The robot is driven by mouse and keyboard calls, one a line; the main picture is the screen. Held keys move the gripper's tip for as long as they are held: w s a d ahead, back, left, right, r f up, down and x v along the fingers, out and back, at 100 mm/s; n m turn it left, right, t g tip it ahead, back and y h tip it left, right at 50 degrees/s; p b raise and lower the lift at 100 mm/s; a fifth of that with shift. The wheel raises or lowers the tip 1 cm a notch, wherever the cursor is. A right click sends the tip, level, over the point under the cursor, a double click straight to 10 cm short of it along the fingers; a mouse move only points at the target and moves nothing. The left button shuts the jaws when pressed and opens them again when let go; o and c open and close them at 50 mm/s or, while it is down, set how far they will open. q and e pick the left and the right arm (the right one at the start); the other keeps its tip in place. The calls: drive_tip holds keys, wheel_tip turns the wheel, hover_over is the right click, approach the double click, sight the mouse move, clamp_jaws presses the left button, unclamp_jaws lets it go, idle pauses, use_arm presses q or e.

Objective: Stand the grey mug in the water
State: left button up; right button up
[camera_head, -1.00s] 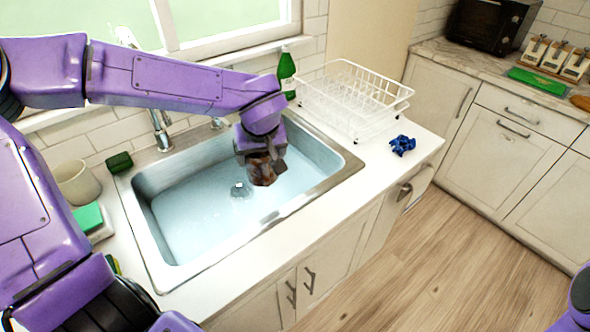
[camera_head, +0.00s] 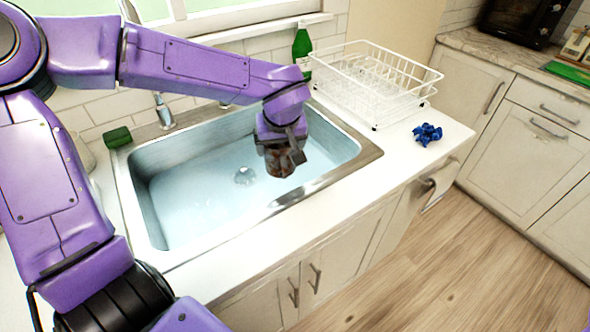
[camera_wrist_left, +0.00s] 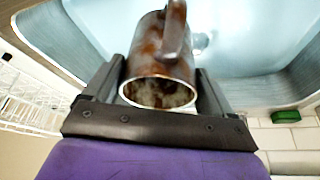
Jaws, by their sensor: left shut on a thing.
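My left gripper (camera_head: 281,150) is over the right half of the sink and points down. It is shut on the grey mug (camera_head: 279,163), which has brown stains all over it. In the left wrist view the mug (camera_wrist_left: 158,62) sits between the two fingers, with its open rim towards the palm and its handle on the far side. The sink (camera_head: 150,215) holds pale blue water (camera_head: 205,200). I cannot tell whether the mug's base touches the water. My right gripper is out of view.
A white wire dish rack (camera_head: 375,85), a green bottle (camera_head: 302,50) and a crumpled blue cloth (camera_head: 427,133) are on the counter right of the sink. A dark green sponge (camera_head: 117,137) and the tap (camera_head: 163,110) are at the back left.

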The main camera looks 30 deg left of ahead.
use_arm(q)
drive_tip(key=shift+w+a+f+p, duration=0.2)
drive_tip(key=shift+w+a+f, duration=0.5)
drive_tip(key=shift+w+f, duration=1.4)
drive_tip(key=shift+w+a+f+p, duration=0.15)
drive_tip(key=shift+w+a+f, duration=0.6)
drive_tip(key=shift+w+f, duration=1.35)
drive_tip(key=shift+w+a+f+p, duration=0.2)
drive_tip(key=shift+w+a+f, duration=0.5)
drive_tip(key=shift+w+f, duration=1.4)
drive_tip(key=shift+s, duration=0.1)
drive_tip(key=o, duration=1.1)
drive_tip(key=shift+f, duration=0.15)
drive_tip(key=shift+r, duration=0.35)
drive_tip(key=v, duration=1.1)
drive_tip(key=shift+s+d+r, duration=0.15)
drive_tip(key=shift+r, duration=0.15)
